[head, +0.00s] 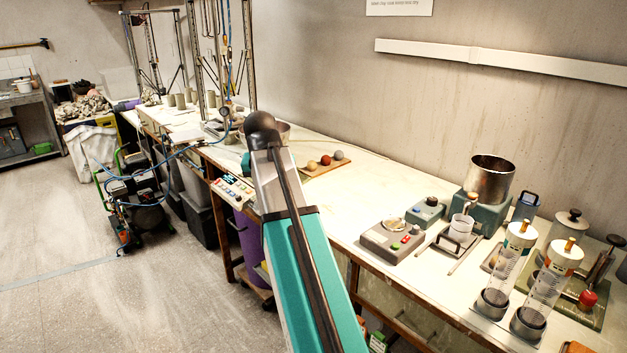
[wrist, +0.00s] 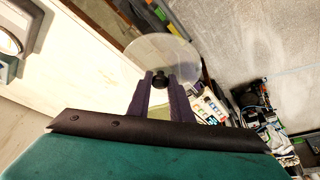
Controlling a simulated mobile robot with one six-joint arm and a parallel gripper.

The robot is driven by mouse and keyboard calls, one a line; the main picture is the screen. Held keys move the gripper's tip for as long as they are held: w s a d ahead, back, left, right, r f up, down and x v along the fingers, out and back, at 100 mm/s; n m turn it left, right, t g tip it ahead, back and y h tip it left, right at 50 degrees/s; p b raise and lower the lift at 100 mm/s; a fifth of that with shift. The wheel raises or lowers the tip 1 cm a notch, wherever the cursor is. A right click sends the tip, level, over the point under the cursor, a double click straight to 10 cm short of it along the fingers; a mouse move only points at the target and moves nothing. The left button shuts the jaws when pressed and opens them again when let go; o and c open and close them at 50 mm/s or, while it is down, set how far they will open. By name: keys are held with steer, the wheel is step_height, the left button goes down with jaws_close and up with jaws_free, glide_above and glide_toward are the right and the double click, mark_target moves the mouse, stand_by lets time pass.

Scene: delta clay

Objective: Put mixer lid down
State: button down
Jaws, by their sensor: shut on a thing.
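The mixer lid (wrist: 178,56) is a clear round disc with a black knob in the wrist view. My gripper (wrist: 160,84) is shut on that knob, one dark finger on each side. The lid is held over the boundary between the pale worktop and the grey floor. Whether it touches anything cannot be told. In the head view my arm hides the gripper and the lid.
The long white worktop (head: 352,208) runs along the wall. A board with several balls (head: 325,163) lies behind my arm. An open metal pot (head: 491,178) on a teal base, a small scale and clear cylinders crowd the right. A control panel (head: 234,190) sits at the front edge.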

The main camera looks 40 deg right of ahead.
steer(key=w+a+f+n+y, duration=0.1)
steer(key=a+f+n, duration=0.1)
steer(key=a, duration=0.7)
steer(key=w+a+f+n+t+y, duration=0.1)
steer(key=a+f+n, duration=0.2)
steer(key=a, duration=0.6)
steer(key=w+a+f+n+y, duration=0.1)
steer(key=a+n, duration=0.3)
steer(key=a, duration=0.5)
steer(key=shift+a+f, duration=0.25)
steer(key=shift+f, duration=0.4)
steer(key=shift+w, duration=0.2)
